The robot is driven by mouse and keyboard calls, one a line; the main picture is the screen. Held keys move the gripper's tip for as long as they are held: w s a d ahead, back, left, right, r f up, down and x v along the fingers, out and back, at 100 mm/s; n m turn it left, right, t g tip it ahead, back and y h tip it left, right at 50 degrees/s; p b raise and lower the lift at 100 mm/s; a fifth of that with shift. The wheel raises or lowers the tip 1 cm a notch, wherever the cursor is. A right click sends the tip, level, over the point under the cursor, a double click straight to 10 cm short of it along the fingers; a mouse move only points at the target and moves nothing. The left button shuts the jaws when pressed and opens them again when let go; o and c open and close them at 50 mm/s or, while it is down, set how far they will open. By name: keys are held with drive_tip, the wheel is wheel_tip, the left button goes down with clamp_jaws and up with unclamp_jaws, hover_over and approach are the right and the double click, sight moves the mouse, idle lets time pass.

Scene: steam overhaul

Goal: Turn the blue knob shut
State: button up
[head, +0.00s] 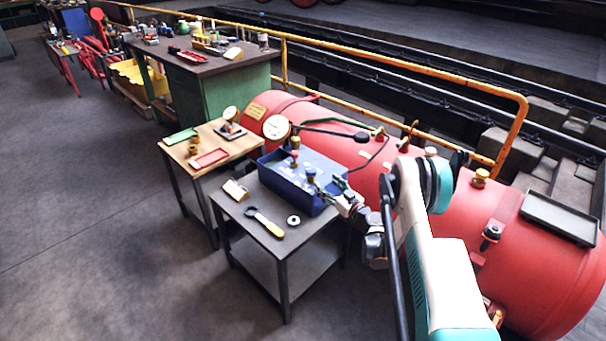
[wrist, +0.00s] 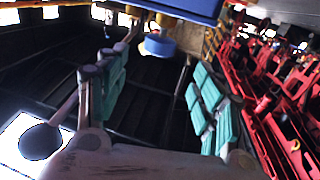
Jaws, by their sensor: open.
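The blue knob (head: 310,173) stands on a fitting on top of the blue box (head: 273,182), near its right end. In the wrist view the blue knob (wrist: 160,45) shows below a blue surface, beside a brass-coloured part. My gripper (head: 341,195) is at the right end of the box, close to the knob. In the wrist view my gripper (wrist: 158,88) is open, with teal pads on both sides. The knob appears ahead of the gap between the fingers, and nothing is seen held. My arm hides part of the area behind the gripper.
A red-topped fitting (head: 294,155) stands on the same box. A large red boiler (head: 345,150) lies close behind. Open floor is at left.

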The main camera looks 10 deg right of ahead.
sight(315, 173)
drive_tip(key=b+x, duration=0.3)
drive_tip(key=x, duration=0.8)
drive_tip(key=shift+w+a, duration=0.15)
drive_tip(key=shift+w, duration=0.2)
drive_tip(key=c, duration=1.1)
